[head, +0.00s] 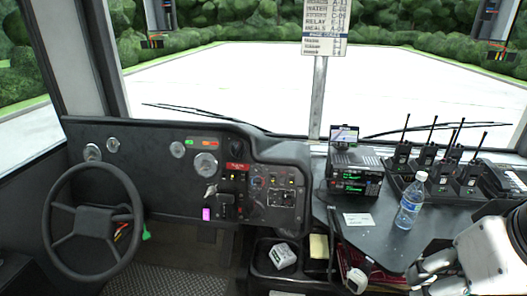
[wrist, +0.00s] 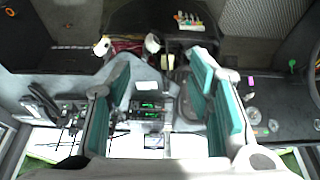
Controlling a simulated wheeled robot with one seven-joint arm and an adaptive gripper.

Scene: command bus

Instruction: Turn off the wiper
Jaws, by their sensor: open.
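The dark dashboard carries a switch panel (head: 280,191) with small knobs and lit indicators, right of the steering wheel; which control is the wiper's is too small to tell. Two black wiper arms show outside the windshield, the left wiper (head: 205,115) and the right wiper (head: 425,127), both lying low along the glass. My gripper (wrist: 160,78) is open and empty in the wrist view, its teal-padded fingers wide apart. It hangs above the console area, apart from the switches. The right finger hides part of the dashboard in the wrist view.
A steering wheel (head: 93,222) stands at the left. The side counter holds a radio stack (head: 356,172), a water bottle (head: 409,205) and several handheld radios in a charger (head: 450,190).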

